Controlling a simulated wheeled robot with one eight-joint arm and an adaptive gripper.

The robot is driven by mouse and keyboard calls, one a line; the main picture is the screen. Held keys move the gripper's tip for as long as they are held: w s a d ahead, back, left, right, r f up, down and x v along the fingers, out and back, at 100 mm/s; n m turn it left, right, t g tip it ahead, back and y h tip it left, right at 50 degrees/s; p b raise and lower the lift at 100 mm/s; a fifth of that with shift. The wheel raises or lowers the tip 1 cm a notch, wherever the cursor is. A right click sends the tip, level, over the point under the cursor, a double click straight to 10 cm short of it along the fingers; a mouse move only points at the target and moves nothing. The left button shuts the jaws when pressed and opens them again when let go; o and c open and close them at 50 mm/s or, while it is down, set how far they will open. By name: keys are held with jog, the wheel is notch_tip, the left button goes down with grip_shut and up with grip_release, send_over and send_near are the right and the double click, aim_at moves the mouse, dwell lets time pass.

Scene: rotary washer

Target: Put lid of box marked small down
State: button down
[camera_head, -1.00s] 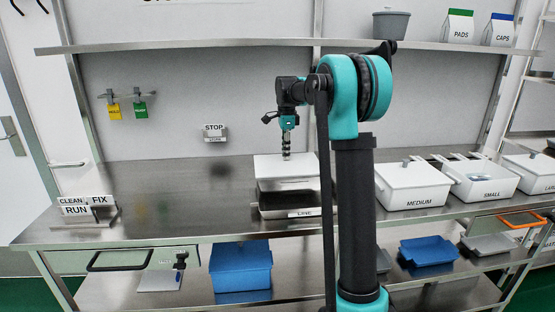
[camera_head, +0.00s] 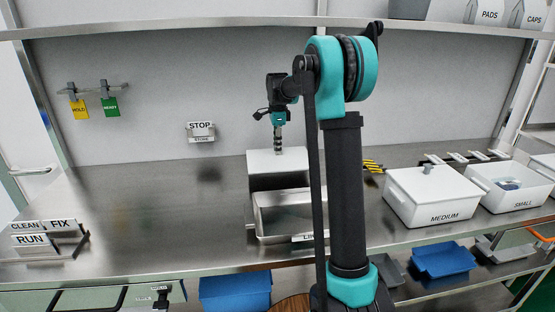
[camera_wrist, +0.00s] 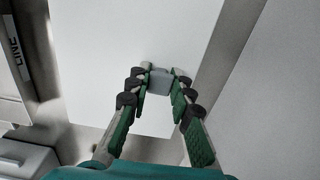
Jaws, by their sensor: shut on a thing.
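My gripper (camera_wrist: 158,88) is shut on the small grey knob (camera_wrist: 158,80) of a flat white lid (camera_wrist: 120,50). In the head view, this lid (camera_head: 277,162) hangs below my gripper (camera_head: 279,148), at the back of the metal tray marked LINE. Whether it touches the tray or counter is unclear. The box marked SMALL (camera_head: 514,204) stands at the right of the counter, open on top, with pale blue-white contents partly visible. The lid's underside is hidden.
The lidded white box marked MEDIUM (camera_head: 433,202) stands left of the SMALL box. The open metal LINE tray (camera_head: 290,218) is in front of the lid. Sign blocks (camera_head: 32,241) are at the far left. The counter (camera_head: 140,215) between them and the tray is clear.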

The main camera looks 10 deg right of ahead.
aim_at(278, 157)
jog(key=shift+f, duration=2.3)
jog(key=shift+f, duration=0.1)
jog(key=c, duration=1.3)
grip_release()
jog(key=shift+c, duration=0.2)
notch_tip(278, 157, up, 12)
jog(key=shift+r, duration=0.15)
jog(key=shift+s, duration=0.1)
